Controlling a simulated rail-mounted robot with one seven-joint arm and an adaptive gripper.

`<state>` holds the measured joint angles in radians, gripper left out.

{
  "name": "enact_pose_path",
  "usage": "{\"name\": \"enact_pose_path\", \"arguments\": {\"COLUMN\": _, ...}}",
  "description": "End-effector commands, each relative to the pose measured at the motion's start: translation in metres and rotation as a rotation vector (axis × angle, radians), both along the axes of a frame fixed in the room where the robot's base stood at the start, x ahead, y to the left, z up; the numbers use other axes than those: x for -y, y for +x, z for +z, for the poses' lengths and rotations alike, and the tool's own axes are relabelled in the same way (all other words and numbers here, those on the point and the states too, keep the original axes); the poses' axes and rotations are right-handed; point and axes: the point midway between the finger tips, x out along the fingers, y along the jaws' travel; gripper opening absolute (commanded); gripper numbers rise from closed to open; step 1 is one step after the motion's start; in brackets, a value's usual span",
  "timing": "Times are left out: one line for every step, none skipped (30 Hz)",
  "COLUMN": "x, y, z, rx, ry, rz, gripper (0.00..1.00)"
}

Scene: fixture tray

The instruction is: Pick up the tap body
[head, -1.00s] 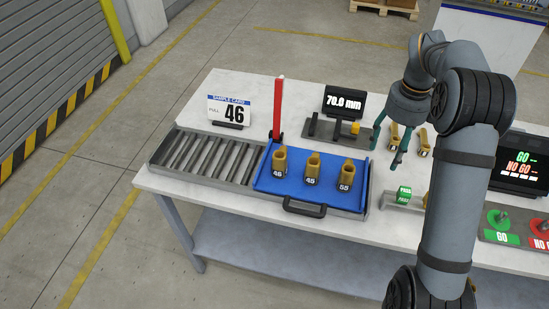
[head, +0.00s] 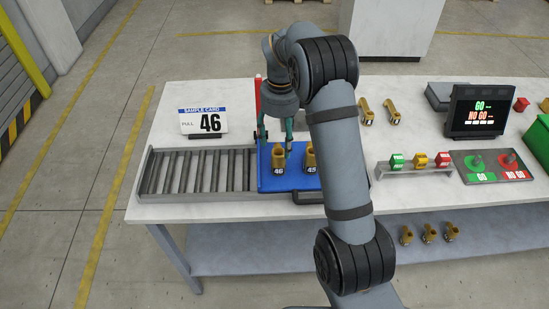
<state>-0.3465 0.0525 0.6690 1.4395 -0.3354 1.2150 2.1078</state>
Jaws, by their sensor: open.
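A brass tap body (head: 278,162) with a label that looks like 46 stands upright on the blue tray mat (head: 264,182). A second brass tap body (head: 309,160), labelled 45, stands to its right. My arm hides the right part of the mat. The sample card (head: 204,121) reads PULL 46. My gripper (head: 275,138) is open and empty, its green fingers pointing down. In the picture it is just above the 46 tap body, with the right finger close to that body's top. I cannot tell whether they touch.
A red upright post (head: 258,95) stands close behind my gripper. A grey roller rack (head: 195,172) lies left of the mat. Two brass pieces (head: 367,112) lie behind my arm.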

Motion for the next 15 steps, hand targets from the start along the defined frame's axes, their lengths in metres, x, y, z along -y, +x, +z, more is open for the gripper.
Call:
{"name": "enact_pose_path", "arguments": {"x": -0.002, "y": -0.001, "z": -0.003, "rx": -0.002, "ry": 0.001, "rz": 0.003, "gripper": 0.61}}
{"name": "enact_pose_path", "arguments": {"x": -0.003, "y": -0.001, "z": -0.005, "rx": -0.001, "ry": 0.001, "rz": 0.004, "gripper": 0.61}}
{"name": "enact_pose_path", "arguments": {"x": -0.003, "y": -0.002, "z": -0.007, "rx": -0.001, "ry": 0.001, "rz": 0.005, "gripper": 0.61}}
{"name": "enact_pose_path", "arguments": {"x": -0.002, "y": -0.002, "z": -0.009, "rx": -0.002, "ry": 0.0, "rz": 0.005, "gripper": 0.61}}
{"name": "enact_pose_path", "arguments": {"x": -0.002, "y": -0.003, "z": -0.011, "rx": -0.003, "ry": -0.001, "rz": 0.005, "gripper": 0.61}}
{"name": "enact_pose_path", "arguments": {"x": -0.001, "y": -0.005, "z": -0.014, "rx": -0.004, "ry": 0.0, "rz": 0.005, "gripper": 0.61}}
{"name": "enact_pose_path", "arguments": {"x": 0.0, "y": -0.006, "z": -0.018, "rx": -0.005, "ry": 0.0, "rz": 0.004, "gripper": 0.61}}
{"name": "enact_pose_path", "arguments": {"x": 0.0, "y": -0.007, "z": -0.021, "rx": -0.004, "ry": 0.0, "rz": 0.003, "gripper": 0.61}}
{"name": "enact_pose_path", "arguments": {"x": 0.002, "y": -0.009, "z": -0.026, "rx": -0.006, "ry": -0.001, "rz": 0.004, "gripper": 0.61}}
{"name": "enact_pose_path", "arguments": {"x": 0.002, "y": -0.01, "z": -0.03, "rx": -0.006, "ry": -0.001, "rz": 0.004, "gripper": 0.61}}
{"name": "enact_pose_path", "arguments": {"x": 0.003, "y": -0.012, "z": -0.034, "rx": -0.005, "ry": 0.0, "rz": 0.003, "gripper": 0.61}}
{"name": "enact_pose_path", "arguments": {"x": 0.003, "y": -0.012, "z": -0.04, "rx": -0.004, "ry": -0.001, "rz": 0.004, "gripper": 0.61}}
{"name": "enact_pose_path", "arguments": {"x": 0.003, "y": -0.012, "z": -0.045, "rx": -0.004, "ry": -0.001, "rz": 0.004, "gripper": 0.61}}
{"name": "enact_pose_path", "arguments": {"x": 0.003, "y": -0.011, "z": -0.049, "rx": -0.004, "ry": -0.001, "rz": 0.004, "gripper": 0.61}}
{"name": "enact_pose_path", "arguments": {"x": 0.002, "y": -0.011, "z": -0.052, "rx": -0.002, "ry": 0.0, "rz": 0.003, "gripper": 0.61}}
